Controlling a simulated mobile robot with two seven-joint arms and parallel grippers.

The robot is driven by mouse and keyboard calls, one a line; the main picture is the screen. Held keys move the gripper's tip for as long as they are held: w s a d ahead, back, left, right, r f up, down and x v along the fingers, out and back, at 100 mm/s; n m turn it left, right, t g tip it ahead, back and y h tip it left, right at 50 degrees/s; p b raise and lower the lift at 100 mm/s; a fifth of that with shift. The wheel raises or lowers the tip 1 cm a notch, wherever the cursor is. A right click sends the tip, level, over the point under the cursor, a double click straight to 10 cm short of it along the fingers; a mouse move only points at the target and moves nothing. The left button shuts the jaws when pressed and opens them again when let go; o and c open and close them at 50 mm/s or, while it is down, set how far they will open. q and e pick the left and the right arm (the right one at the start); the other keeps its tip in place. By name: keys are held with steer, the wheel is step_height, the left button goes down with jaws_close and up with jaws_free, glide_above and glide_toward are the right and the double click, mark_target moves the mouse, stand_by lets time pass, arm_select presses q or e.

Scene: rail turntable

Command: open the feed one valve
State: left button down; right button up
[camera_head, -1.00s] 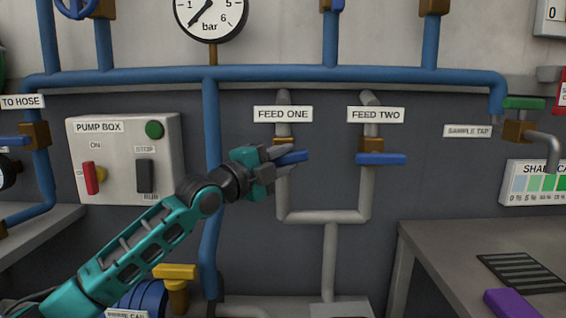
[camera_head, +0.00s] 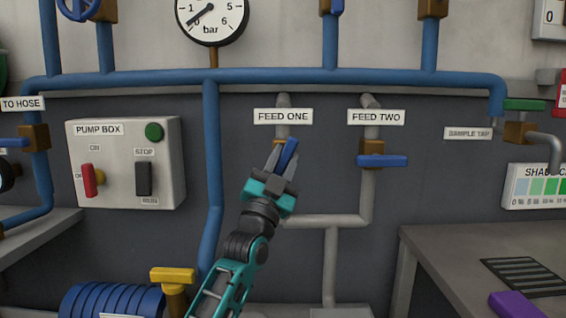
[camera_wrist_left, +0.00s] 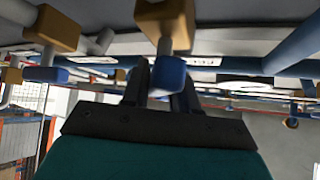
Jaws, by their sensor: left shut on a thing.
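The feed one valve has a blue lever handle (camera_head: 288,154) below the FEED ONE label (camera_head: 283,116). The handle now slants nearly upright along the pipe. My left gripper (camera_head: 282,159) is shut on this handle, its fingers on either side. In the left wrist view the blue handle (camera_wrist_left: 169,75) sits between the fingers, with the brass valve body (camera_wrist_left: 165,22) just beyond. The valve body is mostly hidden behind my gripper in the head view. My right gripper is not in view.
The feed two valve handle (camera_head: 382,161) lies level to the right, close to my gripper. A blue vertical pipe (camera_head: 211,150) and the pump box (camera_head: 126,162) stand to the left. A yellow handle (camera_head: 173,275) and a blue coil (camera_head: 112,300) are low left. A grey bench (camera_head: 430,250) is at right.

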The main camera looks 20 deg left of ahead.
arm_select(q)
steer(key=shift+n+t+y, duration=0.6)
steer(key=shift+n+y, duration=2.1)
steer(key=shift+n, duration=0.2)
steer(key=shift+n+y, duration=0.5)
steer(key=shift+n, duration=0.2)
steer(key=c, duration=1)
jaws_free()
steer(key=shift+o, duration=0.2)
steer(key=shift+f, duration=0.1)
